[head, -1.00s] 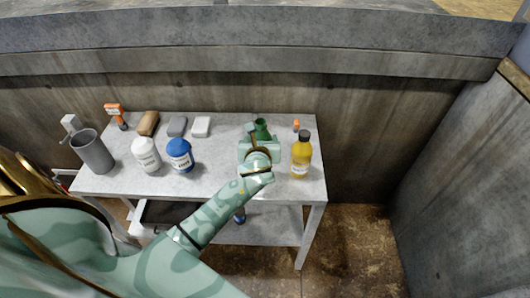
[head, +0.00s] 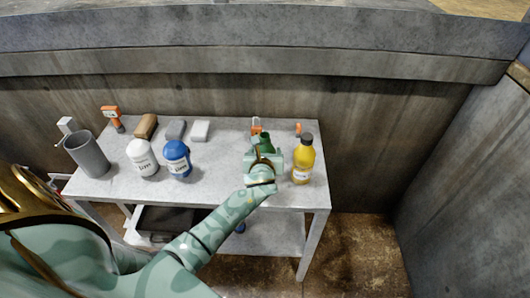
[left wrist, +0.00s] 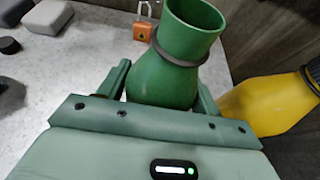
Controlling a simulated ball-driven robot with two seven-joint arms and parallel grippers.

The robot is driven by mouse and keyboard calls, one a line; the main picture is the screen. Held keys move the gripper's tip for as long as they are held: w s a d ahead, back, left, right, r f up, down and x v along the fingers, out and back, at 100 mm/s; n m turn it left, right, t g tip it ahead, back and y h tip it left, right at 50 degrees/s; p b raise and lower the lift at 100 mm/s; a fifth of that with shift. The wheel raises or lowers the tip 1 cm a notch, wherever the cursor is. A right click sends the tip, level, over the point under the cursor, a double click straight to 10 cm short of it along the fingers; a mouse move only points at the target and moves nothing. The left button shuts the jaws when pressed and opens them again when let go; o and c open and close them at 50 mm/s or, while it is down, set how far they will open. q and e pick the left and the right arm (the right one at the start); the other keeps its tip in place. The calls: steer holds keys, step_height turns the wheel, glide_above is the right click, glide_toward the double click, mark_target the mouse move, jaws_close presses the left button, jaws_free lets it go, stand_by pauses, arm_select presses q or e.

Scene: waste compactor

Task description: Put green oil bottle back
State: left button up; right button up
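The green oil bottle (head: 264,143) is near the right end of the grey table, just left of the yellow bottle. It has a wide open neck with a dark ring, seen closely in the left wrist view (left wrist: 166,75). My left gripper (head: 263,157) has one finger on each side of its body and appears closed on it. The bottle is close to upright. Its base is hidden by my gripper, so I cannot tell whether it touches the table. My right gripper is not in view.
The yellow bottle (head: 303,160) stands close to the right of my gripper. An orange padlock (head: 257,126) lies behind the green bottle. Blue (head: 177,160) and white (head: 142,158) bottles and a grey cup (head: 87,154) stand left. The table (head: 222,165) is clear between the blue bottle and my gripper.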

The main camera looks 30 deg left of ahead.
arm_select(q)
steer(key=shift+o, duration=1.2)
steer(key=shift+r, duration=0.1)
steer(key=p+v, duration=0.4)
steer(key=v, duration=0.8)
steer(key=s+d+f+n+g+h, duration=0.15)
steer(key=s+f+n, duration=0.35)
steer(key=f, duration=0.5)
steer(key=s+d+f+n+g+h, duration=0.1)
steer(key=s+f+n+g+h, duration=0.15)
steer(key=s+f, duration=0.6)
steer(key=s+d+f+n+g+h, duration=0.2)
steer(key=s+f+n, duration=0.35)
steer(key=f, duration=0.45)
steer(key=s+f+n+g, duration=0.2)
steer(key=s+f+n, duration=0.2)
steer(key=s, duration=0.8)
steer(key=s+a+f+n+g+h, duration=0.1)
steer(key=s+f+n+g, duration=0.1)
steer(key=s+f+n, duration=0.3)
steer(key=s+n, duration=0.4)
steer(key=s, duration=0.3)
steer(key=shift+s+a+g, duration=0.2)
steer(key=shift+s+g, duration=0.1)
